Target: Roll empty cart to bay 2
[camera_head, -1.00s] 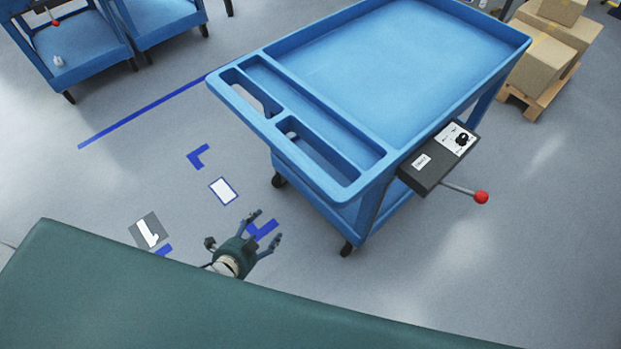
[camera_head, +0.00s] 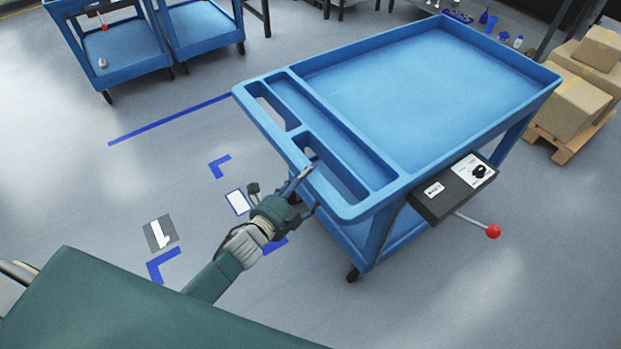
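The blue cart (camera_head: 420,95) stands in the middle right of the head view, its top tray empty. Its near end has a handle bar (camera_head: 268,132) and long slots. A black box (camera_head: 452,190) with a knob and a red-tipped lever (camera_head: 492,231) is on its right side. My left gripper (camera_head: 314,185) is at the cart's near end, beside the handle bar, with its fingers spread about the bar. Contact with the bar cannot be told. My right gripper is not in view. Blue corner marks (camera_head: 219,166) and a white floor label (camera_head: 237,202) lie left of the cart.
Two other blue carts (camera_head: 125,62) stand at the upper left. A pallet with cardboard boxes (camera_head: 577,105) stands to the right. A bench with small items (camera_head: 490,25) is behind. A blue floor line (camera_head: 170,120) and a grey sign (camera_head: 160,234) lie on open floor at left.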

